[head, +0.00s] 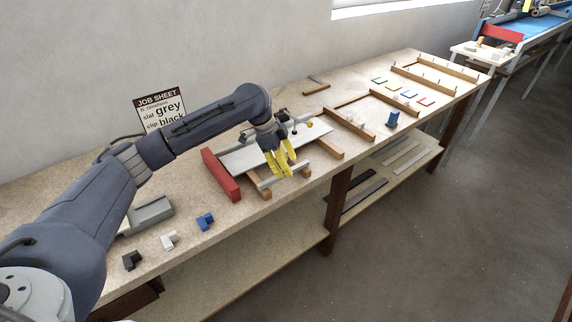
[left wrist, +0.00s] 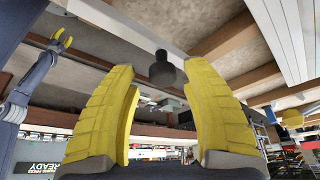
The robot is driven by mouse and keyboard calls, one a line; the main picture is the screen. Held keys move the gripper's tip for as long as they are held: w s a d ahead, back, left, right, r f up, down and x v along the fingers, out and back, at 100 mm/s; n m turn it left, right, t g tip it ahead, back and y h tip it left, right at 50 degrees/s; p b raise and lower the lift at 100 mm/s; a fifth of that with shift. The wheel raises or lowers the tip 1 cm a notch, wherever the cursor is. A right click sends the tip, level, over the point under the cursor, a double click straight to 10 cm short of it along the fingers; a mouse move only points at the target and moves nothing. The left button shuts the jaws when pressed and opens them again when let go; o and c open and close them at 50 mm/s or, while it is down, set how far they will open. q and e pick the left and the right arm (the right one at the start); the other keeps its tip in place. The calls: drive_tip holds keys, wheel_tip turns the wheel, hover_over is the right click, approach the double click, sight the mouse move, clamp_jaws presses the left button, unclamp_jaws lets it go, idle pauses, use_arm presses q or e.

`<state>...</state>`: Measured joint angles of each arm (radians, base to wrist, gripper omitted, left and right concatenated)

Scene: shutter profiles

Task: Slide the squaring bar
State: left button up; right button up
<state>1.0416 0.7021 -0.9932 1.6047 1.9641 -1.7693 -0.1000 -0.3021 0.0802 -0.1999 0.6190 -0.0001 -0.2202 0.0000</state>
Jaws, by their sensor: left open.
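My left gripper (head: 281,172) is open, its yellow fingers pointing down over the near side of the pale slat panel (head: 240,154). A pale grey bar (head: 266,183), which looks like the squaring bar, lies right by the fingertips. In the left wrist view, a black knob (left wrist: 162,70) on a pale bar (left wrist: 115,22) shows between the two spread fingers (left wrist: 165,110). I see no finger touching the knob. My right gripper (left wrist: 63,40) shows small at the upper left of the left wrist view, its yellow fingertips apart and empty.
A red block (head: 221,175) stands at the panel's left end. Black (head: 131,260), white (head: 169,240) and blue (head: 205,221) clips lie at the front left. Wooden frames (head: 370,105) and coloured pieces lie further right. The job sheet (head: 161,109) names grey slat, black clip.

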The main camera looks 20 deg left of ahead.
use_arm(q)
drive_tip(key=shift+a+r, duration=0.25)
drive_tip(key=shift+r, duration=0.15)
drive_tip(key=v, duration=1.1)
drive_tip(key=shift+d+r, duration=0.1)
